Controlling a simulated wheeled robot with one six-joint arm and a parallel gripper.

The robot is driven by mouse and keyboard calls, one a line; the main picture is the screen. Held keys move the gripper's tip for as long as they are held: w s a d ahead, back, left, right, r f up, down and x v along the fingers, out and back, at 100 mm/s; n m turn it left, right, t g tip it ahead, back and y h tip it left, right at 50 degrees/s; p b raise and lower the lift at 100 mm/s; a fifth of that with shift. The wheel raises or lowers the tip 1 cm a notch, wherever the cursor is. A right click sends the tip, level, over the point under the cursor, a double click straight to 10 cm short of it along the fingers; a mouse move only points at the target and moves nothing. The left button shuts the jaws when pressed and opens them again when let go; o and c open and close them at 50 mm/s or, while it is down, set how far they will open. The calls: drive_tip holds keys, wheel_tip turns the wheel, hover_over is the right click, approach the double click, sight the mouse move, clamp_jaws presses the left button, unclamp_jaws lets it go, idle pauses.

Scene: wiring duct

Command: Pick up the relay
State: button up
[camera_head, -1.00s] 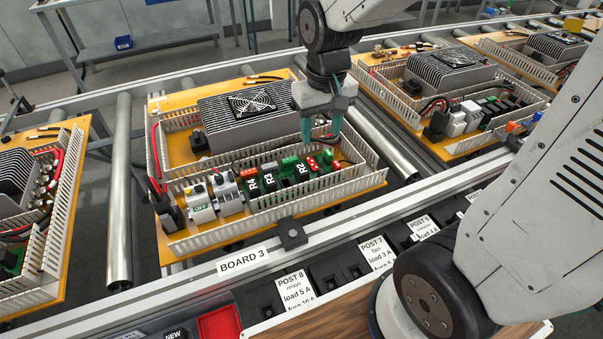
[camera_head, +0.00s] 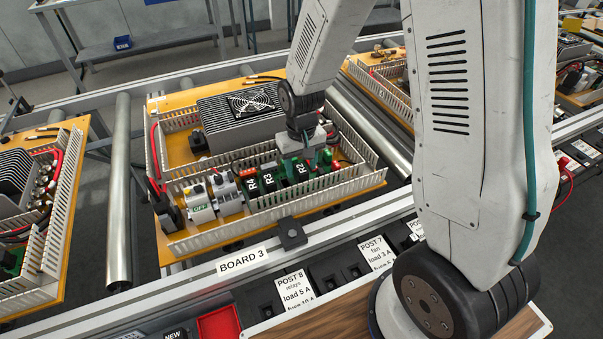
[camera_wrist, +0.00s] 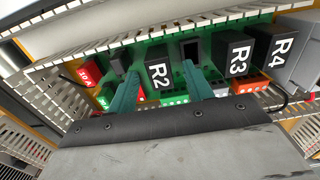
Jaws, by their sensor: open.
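The relay R2 (camera_wrist: 158,72) is a black block with a white label, upright on a green board. In the wrist view my gripper (camera_wrist: 161,88) is open, with one teal finger on each side of R2. I cannot tell whether the fingers touch it. R2 also shows in the head view (camera_head: 303,171), below my gripper (camera_head: 305,166). The black relays R3 (camera_wrist: 238,60) and R4 (camera_wrist: 280,55) stand to the right in the wrist view. They also show in the head view as R3 (camera_head: 268,181) and R4 (camera_head: 251,184).
A dark rectangular socket (camera_wrist: 190,50) lies between R2 and R3, close to one finger. Slotted duct walls (camera_head: 285,206) border the board. A red block marked 30 A (camera_wrist: 88,74) is left of R2. A finned heatsink (camera_head: 225,125) stands behind. A red tray (camera_head: 219,324) sits in front.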

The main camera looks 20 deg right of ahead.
sight(301, 168)
drive_tip(key=shift+f, duration=0.9)
drive_tip(key=c, duration=1)
wheel_tip(301, 168, up, 10)
drive_tip(key=shift+r, duration=0.1)
drive_tip(key=shift+r, duration=1.95)
